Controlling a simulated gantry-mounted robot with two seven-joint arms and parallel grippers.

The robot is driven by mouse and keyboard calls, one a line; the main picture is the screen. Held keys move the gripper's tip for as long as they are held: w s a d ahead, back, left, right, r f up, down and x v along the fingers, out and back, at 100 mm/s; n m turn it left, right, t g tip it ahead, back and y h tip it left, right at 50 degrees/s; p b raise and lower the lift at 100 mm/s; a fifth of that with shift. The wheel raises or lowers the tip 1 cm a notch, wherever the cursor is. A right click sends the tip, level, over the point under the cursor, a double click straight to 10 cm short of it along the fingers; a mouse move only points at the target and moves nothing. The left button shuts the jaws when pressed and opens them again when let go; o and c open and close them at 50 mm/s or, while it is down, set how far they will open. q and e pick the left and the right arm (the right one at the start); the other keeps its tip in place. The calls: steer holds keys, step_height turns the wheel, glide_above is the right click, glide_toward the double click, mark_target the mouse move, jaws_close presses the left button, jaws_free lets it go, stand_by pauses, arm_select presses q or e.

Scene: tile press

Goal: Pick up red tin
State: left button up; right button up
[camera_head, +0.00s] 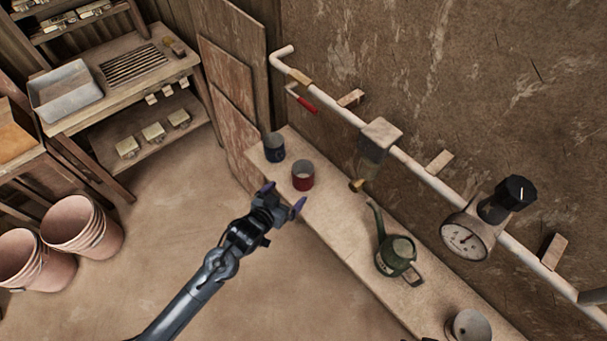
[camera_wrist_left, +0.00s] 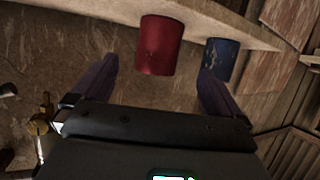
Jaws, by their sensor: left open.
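The red tin (camera_head: 303,176) stands upright on a wooden bench against the wall, open at the top, with a blue tin (camera_head: 274,148) standing behind it to the left. My left gripper (camera_head: 284,197) is open and empty, just in front of and below the red tin in the head view. In the left wrist view the red tin (camera_wrist_left: 159,45) shows beyond and between the two purple fingertips (camera_wrist_left: 158,78), apart from them. The blue tin (camera_wrist_left: 220,60) shows there beside the right finger.
The bench (camera_head: 335,215) also holds a green watering can (camera_head: 397,256) and a grey tin (camera_head: 468,326). A pipe (camera_head: 410,166) with a gauge (camera_head: 465,238) and a red-handled valve (camera_head: 306,104) runs along the wall above. Pots (camera_head: 82,226) stand on the floor at left.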

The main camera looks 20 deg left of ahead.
mark_target(297, 182)
arm_select(q)
steer(key=b+x, duration=0.1)
steer(key=x, duration=0.5)
steer(key=shift+w+r, duration=0.15)
steer(key=shift+w, duration=0.15)
steer(key=shift+b+x, duration=0.35)
steer(key=shift+x, duration=2.25)
arm_select(e)
steer(key=shift+s+d+f, duration=0.1)
steer(key=shift+f, duration=1.1)
arm_select(q)
steer(key=shift+d, duration=0.1)
